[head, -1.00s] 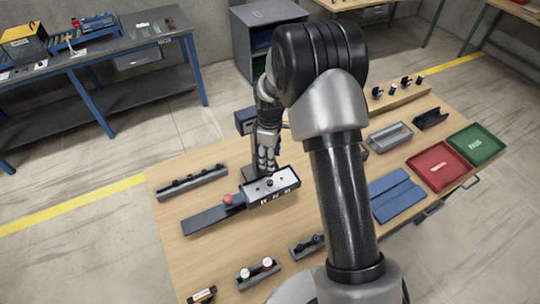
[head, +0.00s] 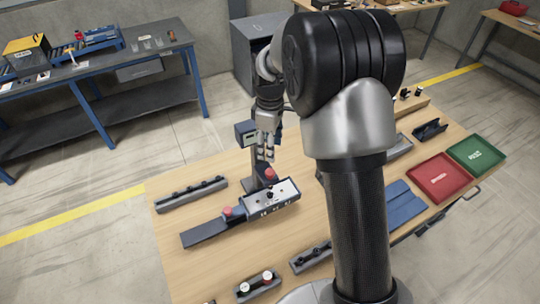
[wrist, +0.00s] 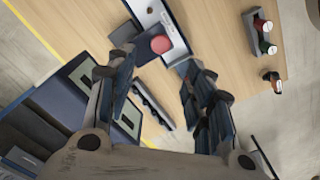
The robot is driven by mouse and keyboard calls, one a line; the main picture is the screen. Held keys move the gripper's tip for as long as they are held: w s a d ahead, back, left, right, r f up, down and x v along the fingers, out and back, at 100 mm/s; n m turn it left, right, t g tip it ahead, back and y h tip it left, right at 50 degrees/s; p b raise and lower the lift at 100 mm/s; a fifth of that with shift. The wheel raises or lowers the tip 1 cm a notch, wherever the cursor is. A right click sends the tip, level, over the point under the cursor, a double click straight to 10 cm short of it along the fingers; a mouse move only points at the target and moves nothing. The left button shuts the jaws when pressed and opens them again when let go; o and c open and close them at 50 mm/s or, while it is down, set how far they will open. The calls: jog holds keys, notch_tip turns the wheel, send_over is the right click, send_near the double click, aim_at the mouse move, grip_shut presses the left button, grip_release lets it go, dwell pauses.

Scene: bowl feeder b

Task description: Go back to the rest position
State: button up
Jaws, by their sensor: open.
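A red button (wrist: 160,44) shows in the wrist view beyond the fingers. I cannot tell whether the fingertips clear the nearer button.
A dark rail (head: 192,194) lies at the table's left. A small holder (head: 258,286) with round knobs is at the front. A red tray (head: 437,178) and a green tray (head: 475,155) are at the right. A grey cabinet (head: 252,55) stands behind the table.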

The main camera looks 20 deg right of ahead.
jog(key=shift+r, duration=0.6)
jog(key=s+a+r+m+t+b, duration=0.1)
jog(key=s+r+m+b, duration=0.15)
jog(key=s+b, duration=0.4)
jog(key=s+r+m+t+b, duration=0.2)
jog(key=s+m+b, duration=0.2)
jog(key=s, duration=0.6)
jog(key=s+f+m+t+b, duration=0.1)
jog(key=s+f+m+b, duration=0.3)
jog(key=s, duration=1)
notch_tip(320, 180, down, 3)
jog(key=b, duration=0.3)
jog(key=shift+a+m+t, duration=0.3)
jog(key=shift+a+m, duration=0.05)
